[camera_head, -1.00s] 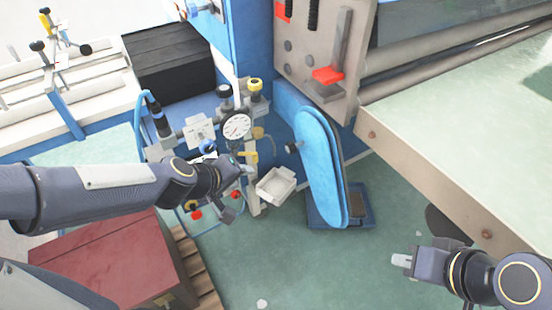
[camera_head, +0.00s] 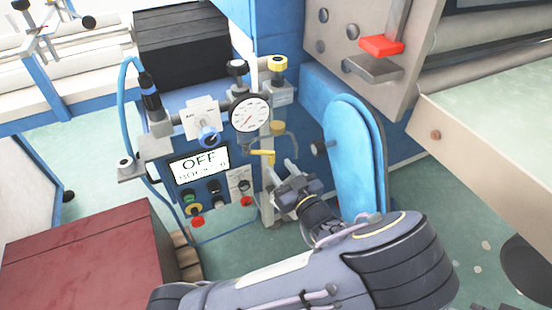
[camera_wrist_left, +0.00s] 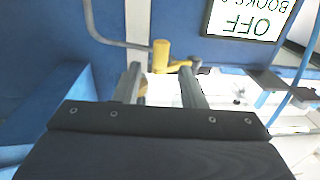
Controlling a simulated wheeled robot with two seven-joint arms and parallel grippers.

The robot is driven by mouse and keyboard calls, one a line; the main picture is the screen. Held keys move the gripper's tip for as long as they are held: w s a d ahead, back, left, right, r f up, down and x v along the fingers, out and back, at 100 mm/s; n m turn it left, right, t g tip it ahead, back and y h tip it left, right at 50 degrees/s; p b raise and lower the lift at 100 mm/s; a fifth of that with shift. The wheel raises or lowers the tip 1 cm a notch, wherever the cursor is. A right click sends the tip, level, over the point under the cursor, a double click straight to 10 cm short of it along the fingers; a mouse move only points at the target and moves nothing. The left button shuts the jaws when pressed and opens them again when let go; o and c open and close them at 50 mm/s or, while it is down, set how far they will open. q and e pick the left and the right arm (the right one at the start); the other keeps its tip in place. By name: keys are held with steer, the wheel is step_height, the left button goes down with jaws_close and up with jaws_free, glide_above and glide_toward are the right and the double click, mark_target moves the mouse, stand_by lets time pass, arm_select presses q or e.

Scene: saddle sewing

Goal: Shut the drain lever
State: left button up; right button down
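The small yellow lever (camera_head: 262,153) sits on the grey upright below the round gauge, its handle pointing roughly sideways to the left. I take it as the drain lever. In the left wrist view the yellow lever (camera_wrist_left: 160,56) shows just beyond the fingertips, its arm reaching toward the right finger. My left gripper (camera_head: 280,170) is open, just below and right of the lever. In the wrist view its fingers (camera_wrist_left: 161,82) stand apart with nothing gripped. Whether a finger touches the lever I cannot tell. My right gripper is out of view.
The gauge (camera_head: 250,115), a yellow-topped knob (camera_head: 277,64) and a display reading OFF (camera_head: 199,164) surround the lever. A blue padded panel (camera_head: 352,155) stands close on the right. A dark red box (camera_head: 92,256) lies at lower left.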

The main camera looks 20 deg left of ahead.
mark_target(273, 160)
arm_select(q)
steer(key=b+x, duration=0.1)
steer(key=x, duration=0.4)
steer(key=shift+w+a, duration=0.25)
steer(key=shift+a, duration=0.05)
jaws_close()
